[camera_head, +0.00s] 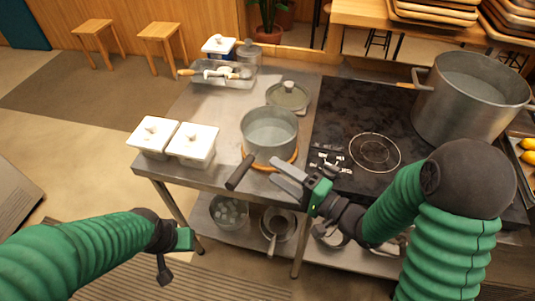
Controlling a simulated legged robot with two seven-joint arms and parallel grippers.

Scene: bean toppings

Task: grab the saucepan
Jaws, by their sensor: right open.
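The saucepan (269,136) is a grey metal pot standing on a round wooden trivet (291,163) on the steel counter. Its dark handle (240,172) points toward the front left, out over the counter's front edge. My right gripper (277,172) is open and empty, just right of the handle and in front of the pot. Whether it touches anything cannot be told. My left gripper (173,256) is low at the front left, apart from the counter; its jaws look spread and empty.
Two white lidded containers (192,145) stand left of the saucepan. A pot lid (288,96) lies behind it. A black cooktop (372,115) with a large stockpot (470,98) is on the right. A tray with utensils (222,75) is at the back. Bowls and pans sit on the shelf below.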

